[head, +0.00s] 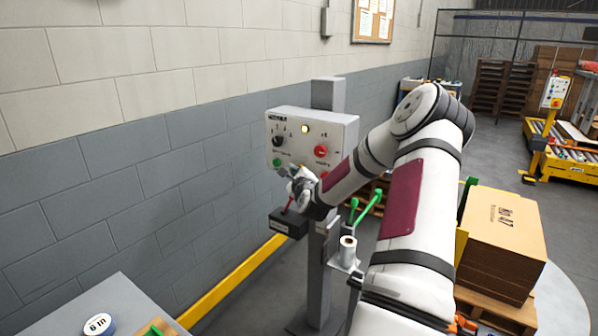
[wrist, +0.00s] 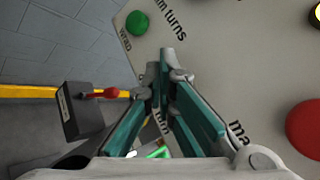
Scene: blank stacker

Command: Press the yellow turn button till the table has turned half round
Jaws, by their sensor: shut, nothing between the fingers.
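A grey control panel (head: 345,133) stands on a post, with a yellow-lit round lamp (head: 305,129), a black knob (head: 278,140), a green button (head: 277,162) and a red button (head: 321,151). My gripper (head: 297,178) is at the panel's lower edge, shut and empty. In the wrist view its fingertips (wrist: 166,62) lie over the panel face, between the green button (wrist: 137,23) and the large red button (wrist: 305,128). I cannot make out a yellow turn button; the fingers may hide it. Whether they touch the panel cannot be told. Brown cartons (head: 505,235) stand on a pallet on the round table (head: 565,300).
A dark box (head: 288,222) with a red lever sits below the panel, close under my gripper. Green bars (head: 368,205) and a white roll (head: 348,248) are beside the post. A block wall is on the left, with a yellow floor rail (head: 235,280).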

